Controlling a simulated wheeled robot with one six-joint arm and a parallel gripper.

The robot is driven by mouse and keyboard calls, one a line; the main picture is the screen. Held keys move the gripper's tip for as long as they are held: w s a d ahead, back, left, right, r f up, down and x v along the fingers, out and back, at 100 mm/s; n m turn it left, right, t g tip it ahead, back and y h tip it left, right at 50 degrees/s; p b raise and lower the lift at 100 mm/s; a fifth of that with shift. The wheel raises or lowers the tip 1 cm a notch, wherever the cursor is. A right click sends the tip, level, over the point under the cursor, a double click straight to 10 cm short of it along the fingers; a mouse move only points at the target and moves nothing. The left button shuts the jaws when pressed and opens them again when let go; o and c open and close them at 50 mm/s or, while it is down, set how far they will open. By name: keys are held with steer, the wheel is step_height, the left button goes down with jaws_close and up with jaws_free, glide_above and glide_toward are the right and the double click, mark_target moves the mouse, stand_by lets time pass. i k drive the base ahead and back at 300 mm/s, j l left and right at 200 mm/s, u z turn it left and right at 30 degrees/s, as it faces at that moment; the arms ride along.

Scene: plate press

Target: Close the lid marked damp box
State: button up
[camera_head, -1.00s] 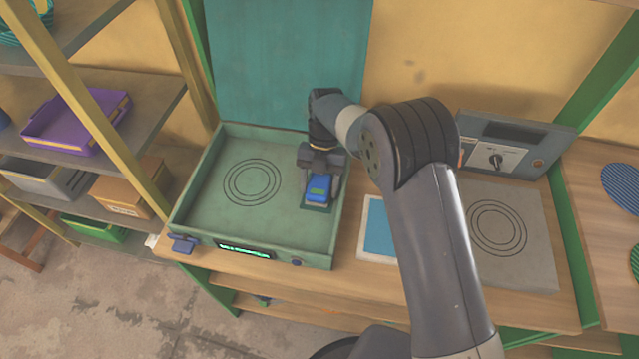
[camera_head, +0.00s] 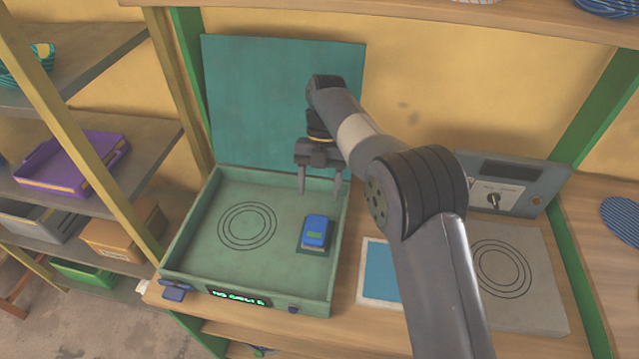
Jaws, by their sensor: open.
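The damp box (camera_head: 190,229) is a shallow green tray-like box on the wooden bench, with a ring mark on its floor. Its teal lid (camera_head: 265,95) stands open, upright at the back. A small display (camera_head: 238,297) glows on the front wall, with a blue latch-like part (camera_head: 174,290) at the front left corner. A blue device (camera_head: 315,231) with a green patch sits inside on a darker square at the right. My gripper (camera_head: 319,196) is open and empty, pointing down above and behind the blue device, in front of the lid. I see no lid lettering.
A blue-and-white panel (camera_head: 380,272) lies right of the box, partly behind my arm. A grey unit (camera_head: 525,285) with rings and a raised control panel (camera_head: 510,183) stands farther right. Shelves at left hold a purple tray (camera_head: 72,165) and an orange-brown box (camera_head: 122,230).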

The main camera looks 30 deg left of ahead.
mark_target(256, 86)
steer(key=k, duration=0.35)
steer(key=l+u, duration=0.3)
steer(key=l, duration=0.35)
steer(key=i+j+u, duration=0.1)
steer(key=u, duration=0.35)
steer(key=i+j+u, duration=0.1)
steer(key=u, duration=0.3)
steer(key=i+j+u, duration=0.1)
steer(key=u, duration=0.35)
steer(key=i+u, duration=0.15)
steer(key=u, duration=0.25)
steer(key=k+l, duration=0.1)
steer(key=i+j, duration=0.1)
